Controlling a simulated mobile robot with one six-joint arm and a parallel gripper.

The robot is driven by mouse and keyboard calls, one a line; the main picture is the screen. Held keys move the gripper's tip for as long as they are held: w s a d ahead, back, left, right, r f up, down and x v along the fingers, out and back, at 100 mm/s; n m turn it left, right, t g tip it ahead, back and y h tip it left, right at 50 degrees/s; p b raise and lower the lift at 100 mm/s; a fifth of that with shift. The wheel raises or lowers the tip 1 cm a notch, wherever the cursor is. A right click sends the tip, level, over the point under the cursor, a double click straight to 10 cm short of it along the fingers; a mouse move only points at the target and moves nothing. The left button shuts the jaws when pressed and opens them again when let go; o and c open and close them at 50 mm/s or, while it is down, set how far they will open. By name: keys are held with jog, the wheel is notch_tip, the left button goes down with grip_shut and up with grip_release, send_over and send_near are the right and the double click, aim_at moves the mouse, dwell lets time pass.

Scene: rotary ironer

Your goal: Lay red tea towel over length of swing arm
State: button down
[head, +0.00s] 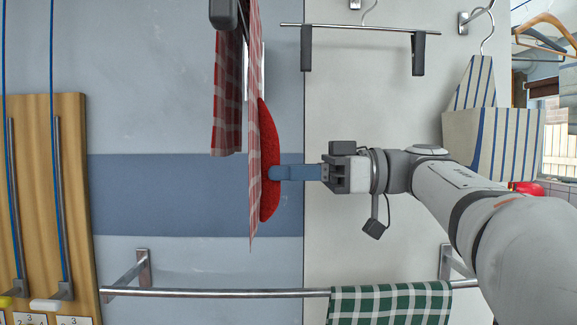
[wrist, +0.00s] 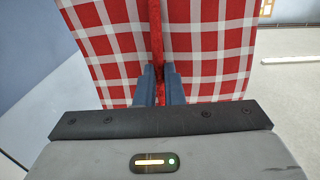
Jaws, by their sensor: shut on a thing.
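The red-and-white checked tea towel (head: 255,120) hangs in two panels at upper centre in the head view, one long at the right and one shorter at the left. Its top is out of frame. The swing arm shows only as a dark end piece and metal bar (head: 224,14) between the panels; most of it is hidden. My gripper (head: 273,172) is shut on a solid red, fuzzy ridge on the long panel's right face, seemingly part of the towel. In the wrist view the ridge runs between the fingers (wrist: 160,85), with checked cloth (wrist: 205,50) on both sides.
A metal rail (head: 220,292) with a green checked towel (head: 390,303) crosses below. A hanger with clips (head: 360,28) and a striped cloth bag (head: 490,130) are at the upper right. A wooden board (head: 38,190) is at the left. The wall left of the towel is clear.

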jog(key=shift+f+b, duration=1.25)
jog(key=shift+f, duration=1.05)
jog(key=shift+f, duration=0.4)
jog(key=c, duration=1.5)
grip_release()
jog(key=shift+o, duration=0.2)
